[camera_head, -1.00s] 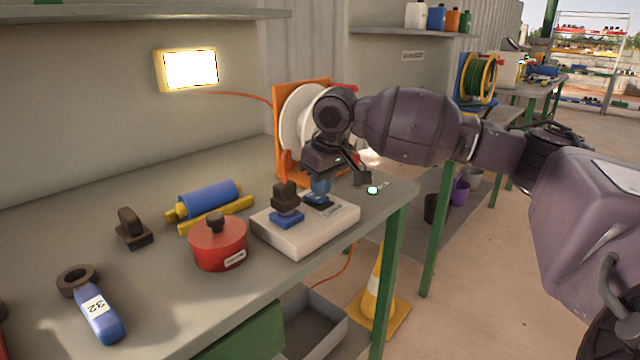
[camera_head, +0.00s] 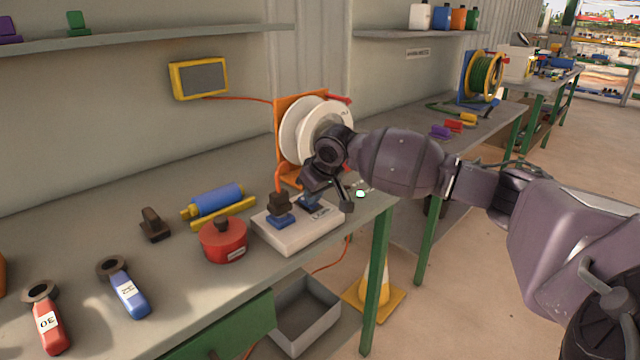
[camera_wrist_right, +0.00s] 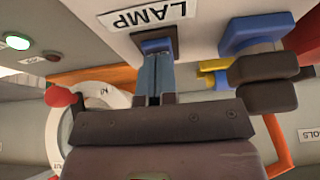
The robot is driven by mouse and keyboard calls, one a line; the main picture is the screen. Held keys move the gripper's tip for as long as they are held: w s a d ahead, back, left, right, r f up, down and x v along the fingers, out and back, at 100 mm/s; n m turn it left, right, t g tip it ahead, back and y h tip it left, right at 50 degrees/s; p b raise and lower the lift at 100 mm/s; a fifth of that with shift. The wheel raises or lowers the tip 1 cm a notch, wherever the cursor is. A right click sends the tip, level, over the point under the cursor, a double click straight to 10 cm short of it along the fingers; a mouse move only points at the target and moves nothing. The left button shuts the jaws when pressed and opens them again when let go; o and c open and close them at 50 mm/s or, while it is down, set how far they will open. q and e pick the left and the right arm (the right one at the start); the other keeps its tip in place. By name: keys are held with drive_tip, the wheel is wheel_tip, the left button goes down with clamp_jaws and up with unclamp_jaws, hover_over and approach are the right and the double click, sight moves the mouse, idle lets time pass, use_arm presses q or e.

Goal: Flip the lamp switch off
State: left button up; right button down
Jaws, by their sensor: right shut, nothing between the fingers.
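The lamp (camera_head: 200,78) is a yellow-framed panel on the back wall. Its face is dark grey, unlit. The white switch box (camera_head: 292,238) lies on the bench. The wrist view shows it upside down with its LAMP label (camera_wrist_right: 148,17). The blue lamp switch (camera_wrist_right: 157,45) sits in a dark surround beside that label. My right gripper (camera_head: 309,203) is over this side of the box. Its fingers (camera_wrist_right: 154,58) are shut, empty, with tips at the switch; exact contact is hard to tell. My left gripper is out of view.
A second switch with a dark knob (camera_head: 278,203) stands left on the same box. A red pot (camera_head: 223,242), a blue roller (camera_head: 216,200) and a brown-handled block (camera_head: 154,225) stand farther left. A white reel (camera_head: 300,130) is behind my gripper. A cone (camera_head: 374,285) stands below.

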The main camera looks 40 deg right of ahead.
drive_tip(key=shift+s+r, duration=0.1)
drive_tip(key=shift+f, duration=0.2)
drive_tip(key=shift+w+r, duration=0.15)
drive_tip(key=shift+w, duration=0.15)
drive_tip(key=shift+w+r, duration=0.2)
drive_tip(key=shift+w, duration=0.35)
